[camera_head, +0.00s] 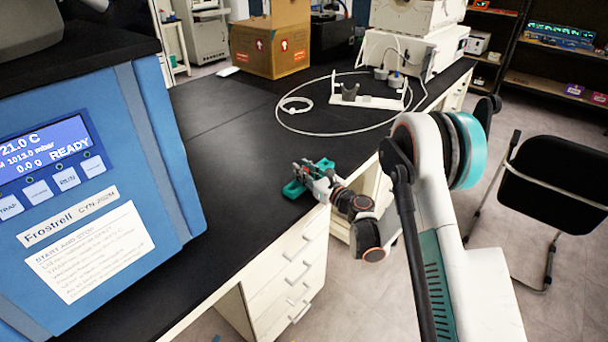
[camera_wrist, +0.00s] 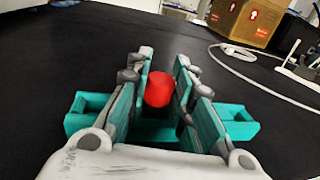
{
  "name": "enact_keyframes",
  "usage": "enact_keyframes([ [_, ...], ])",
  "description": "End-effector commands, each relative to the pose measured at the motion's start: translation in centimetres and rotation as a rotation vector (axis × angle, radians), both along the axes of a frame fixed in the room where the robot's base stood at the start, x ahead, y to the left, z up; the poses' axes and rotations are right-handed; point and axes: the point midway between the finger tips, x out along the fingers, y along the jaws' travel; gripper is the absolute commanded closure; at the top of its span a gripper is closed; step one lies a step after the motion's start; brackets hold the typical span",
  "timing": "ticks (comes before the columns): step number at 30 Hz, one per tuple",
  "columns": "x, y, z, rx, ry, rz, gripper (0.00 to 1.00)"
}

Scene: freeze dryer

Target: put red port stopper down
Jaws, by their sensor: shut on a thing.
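The red port stopper (camera_wrist: 159,89) is a small red cylinder between the two fingers of my gripper (camera_wrist: 162,85) in the wrist view. The fingers are closed on its sides, and its top shows. In the head view my gripper (camera_head: 314,178) is low over the near right edge of the black bench top (camera_head: 225,128). The stopper cannot be made out there. I cannot tell whether the stopper touches the bench top.
The blue freeze dryer (camera_head: 150,130) stands at the left of the bench. A cardboard box (camera_head: 270,45), a looped white cable (camera_head: 300,130) and a white stand (camera_head: 365,100) lie farther back. A black chair (camera_head: 555,185) is at the right. The bench between dryer and gripper is clear.

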Motion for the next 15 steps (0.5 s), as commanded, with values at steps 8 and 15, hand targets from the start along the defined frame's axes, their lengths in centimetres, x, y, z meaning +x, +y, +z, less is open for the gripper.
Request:
enact_keyframes([
  [8,-0.01,0.0,-0.07,0.0,0.0,0.0,0.98],
  [15,-0.01,0.0,-0.25,0.0,0.0,0.0,0.59],
])
